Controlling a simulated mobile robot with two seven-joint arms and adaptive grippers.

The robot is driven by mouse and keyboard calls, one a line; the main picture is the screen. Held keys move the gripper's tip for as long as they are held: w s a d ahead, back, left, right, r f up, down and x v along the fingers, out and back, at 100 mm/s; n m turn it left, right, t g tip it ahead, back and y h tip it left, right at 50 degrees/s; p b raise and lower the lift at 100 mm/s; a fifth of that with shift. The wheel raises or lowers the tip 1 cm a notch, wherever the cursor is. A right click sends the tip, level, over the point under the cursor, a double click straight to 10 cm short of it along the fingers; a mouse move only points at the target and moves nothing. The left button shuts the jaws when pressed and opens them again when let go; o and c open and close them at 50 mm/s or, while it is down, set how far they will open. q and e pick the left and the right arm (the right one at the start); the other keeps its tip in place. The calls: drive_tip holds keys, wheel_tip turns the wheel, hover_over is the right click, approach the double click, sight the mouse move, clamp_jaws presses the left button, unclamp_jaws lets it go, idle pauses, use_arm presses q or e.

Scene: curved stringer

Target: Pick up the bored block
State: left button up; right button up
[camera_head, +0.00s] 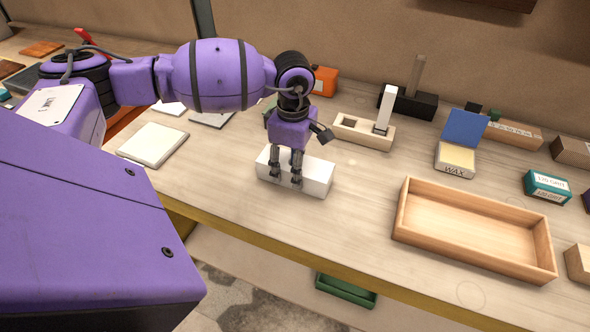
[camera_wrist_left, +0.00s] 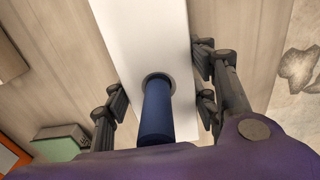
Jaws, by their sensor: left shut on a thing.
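The bored block (camera_head: 318,178) is a long white block near the front middle of the bench. My left gripper (camera_head: 285,172) comes down over it from above and is shut on it across its width. In the left wrist view the white block (camera_wrist_left: 135,30) runs between the finger pads of my left gripper (camera_wrist_left: 159,78). A round hole shows in its top face, and a dark blue cylinder (camera_wrist_left: 157,115) stands in or over that hole. I cannot tell whether the block touches the bench or is just above it. My right gripper is out of view.
An empty wooden tray (camera_head: 402,212) lies to the right. Behind stand a slotted wooden block (camera_head: 350,131) with a white upright piece, a black block (camera_head: 418,103) with a post, and a wax box (camera_head: 455,162). The bench's front edge is close by.

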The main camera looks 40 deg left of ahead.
use_arm(q)
drive_tip(key=shift+c, duration=1.1)
drive_tip(key=shift+r, duration=0.15)
